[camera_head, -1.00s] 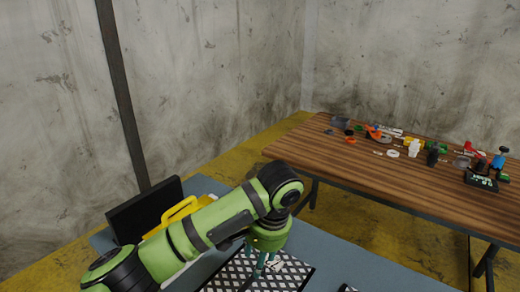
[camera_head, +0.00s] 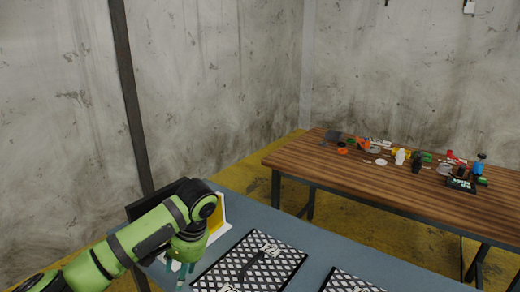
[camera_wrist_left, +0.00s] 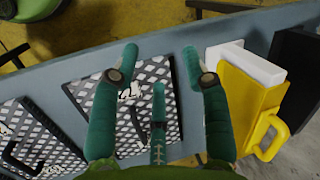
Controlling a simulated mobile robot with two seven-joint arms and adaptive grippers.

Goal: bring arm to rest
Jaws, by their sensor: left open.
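My left arm comes in from the lower left in the head view. Its gripper (camera_head: 180,270) points down over the blue-grey table (camera_head: 316,262), beside a checkered black-and-white panel (camera_head: 232,268). In the left wrist view, the green fingers of the gripper (camera_wrist_left: 160,75) are spread apart with nothing held between them. The checkered panel, with its black strap handle, lies below and behind the fingers there. My right gripper does not show in either view.
A yellow-and-white case (camera_wrist_left: 245,95) stands close to the left gripper, with a black panel (camera_wrist_left: 298,70) beside it. A second checkered panel (camera_head: 350,282) lies on the table's right. A wooden table (camera_head: 400,190) behind holds several small parts.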

